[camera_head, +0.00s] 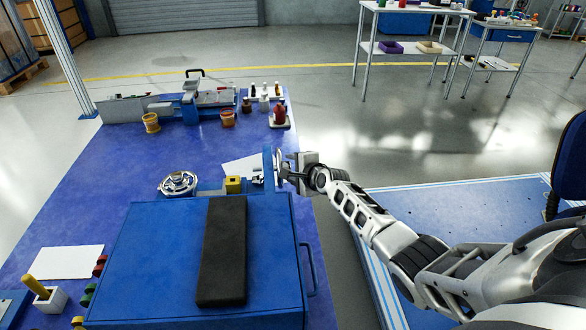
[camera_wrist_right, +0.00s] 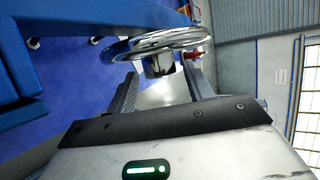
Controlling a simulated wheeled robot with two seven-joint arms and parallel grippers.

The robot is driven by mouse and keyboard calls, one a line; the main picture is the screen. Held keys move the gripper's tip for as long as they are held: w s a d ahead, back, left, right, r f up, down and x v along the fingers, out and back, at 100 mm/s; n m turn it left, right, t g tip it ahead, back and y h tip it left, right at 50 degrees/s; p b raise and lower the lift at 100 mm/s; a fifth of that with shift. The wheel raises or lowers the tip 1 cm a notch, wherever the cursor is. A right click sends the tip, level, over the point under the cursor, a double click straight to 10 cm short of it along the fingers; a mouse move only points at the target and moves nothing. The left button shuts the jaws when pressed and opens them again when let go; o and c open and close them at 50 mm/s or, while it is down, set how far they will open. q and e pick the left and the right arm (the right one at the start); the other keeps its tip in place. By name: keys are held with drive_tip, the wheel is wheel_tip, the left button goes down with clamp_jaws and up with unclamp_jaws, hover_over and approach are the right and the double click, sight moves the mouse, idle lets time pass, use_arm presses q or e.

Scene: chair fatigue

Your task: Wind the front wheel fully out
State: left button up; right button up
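A chrome handwheel (camera_wrist_right: 165,42) is close ahead of my right gripper in the right wrist view, beside a blue frame. Its short dark-ended hub or knob (camera_wrist_right: 158,66) points between the fingers. My right gripper (camera_wrist_right: 165,88) is open, with a gap between that part and the right finger; contact at the left finger is unclear. In the head view my right gripper (camera_head: 283,169) is at a blue upright plate (camera_head: 268,165), and the wheel there is mostly hidden. Another silver handwheel (camera_head: 178,183) lies flat-facing further left. My left gripper is out of view.
A blue box with a black pad (camera_head: 222,250) fills the near bench. Coloured pots (camera_head: 151,122), bottles (camera_head: 279,114) and a long fixture (camera_head: 190,103) stand at the back. A blue platform (camera_head: 465,220) lies under my right arm. White tables (camera_head: 415,50) stand beyond open floor.

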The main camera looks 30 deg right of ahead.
use_arm(q)
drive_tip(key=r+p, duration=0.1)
drive_tip(key=p, duration=0.2)
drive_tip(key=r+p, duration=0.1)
drive_tip(key=p, duration=0.2)
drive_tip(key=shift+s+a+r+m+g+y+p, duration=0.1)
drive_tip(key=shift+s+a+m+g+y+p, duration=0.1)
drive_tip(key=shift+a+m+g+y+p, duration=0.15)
use_arm(e)
drive_tip(key=v, duration=1.6)
drive_tip(key=w+d+r+m+g+y+b, duration=0.1)
drive_tip(key=w+d+r+g+y+b, duration=0.1)
drive_tip(key=w+r+g+b, duration=0.4)
use_arm(q)
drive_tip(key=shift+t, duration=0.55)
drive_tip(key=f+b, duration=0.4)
drive_tip(key=b, duration=0.1)
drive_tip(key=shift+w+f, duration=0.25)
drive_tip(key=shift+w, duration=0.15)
use_arm(e)
drive_tip(key=x, duration=1.5)
drive_tip(key=shift+w+t, duration=0.3)
drive_tip(key=shift+w, duration=0.05)
